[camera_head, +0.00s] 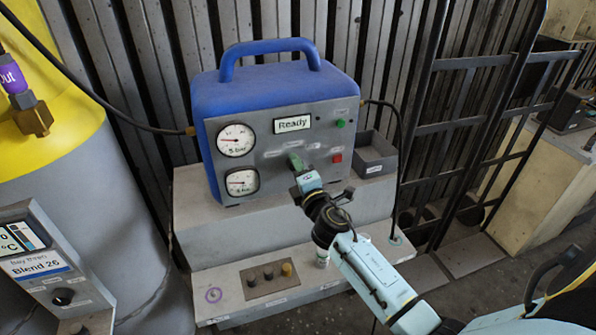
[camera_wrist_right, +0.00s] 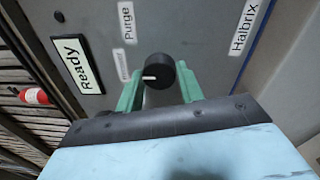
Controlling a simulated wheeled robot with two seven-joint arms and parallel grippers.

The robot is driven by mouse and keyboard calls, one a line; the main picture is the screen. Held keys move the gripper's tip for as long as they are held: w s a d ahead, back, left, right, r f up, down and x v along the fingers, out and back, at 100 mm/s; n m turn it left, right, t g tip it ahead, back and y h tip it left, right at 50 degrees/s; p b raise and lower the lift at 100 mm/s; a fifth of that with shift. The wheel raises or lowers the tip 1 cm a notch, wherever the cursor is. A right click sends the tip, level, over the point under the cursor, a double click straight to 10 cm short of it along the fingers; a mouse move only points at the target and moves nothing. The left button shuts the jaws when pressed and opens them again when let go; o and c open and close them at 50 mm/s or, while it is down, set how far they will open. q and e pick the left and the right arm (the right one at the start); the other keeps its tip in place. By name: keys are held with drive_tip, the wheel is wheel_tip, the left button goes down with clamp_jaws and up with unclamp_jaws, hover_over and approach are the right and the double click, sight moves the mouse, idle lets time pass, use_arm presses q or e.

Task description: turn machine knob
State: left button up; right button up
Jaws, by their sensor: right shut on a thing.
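The blue machine (camera_head: 275,88) stands on a grey stepped plinth, its grey front panel facing me. The panel has a "Ready" display (camera_head: 292,124) and two round gauges. My right gripper (camera_head: 296,163) reaches the middle of the panel. In the right wrist view, a black knob (camera_wrist_right: 158,72) with a white pointer mark sits between the green fingers of the right gripper (camera_wrist_right: 160,88), which is shut on it. The pointer points left in that view, toward a small blurred label; a "Purge" label (camera_wrist_right: 126,22) is above. In the head view, the gripper hides the knob. My left gripper is not in view.
A green button (camera_head: 340,123) and a red button (camera_head: 337,157) sit right of the gripper. A grey open bin (camera_head: 375,154) stands beside the machine. Small knobs (camera_head: 268,275) are on the lower step. A yellow-topped tank (camera_head: 50,120) stands left, a black rack right.

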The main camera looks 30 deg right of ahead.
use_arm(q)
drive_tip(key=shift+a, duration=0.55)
use_arm(e)
drive_tip(key=o, duration=1)
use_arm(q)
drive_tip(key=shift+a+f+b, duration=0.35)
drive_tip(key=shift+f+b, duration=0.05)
use_arm(e)
drive_tip(key=v, duration=1.3)
drive_tip(key=shift+s, duration=0.25)
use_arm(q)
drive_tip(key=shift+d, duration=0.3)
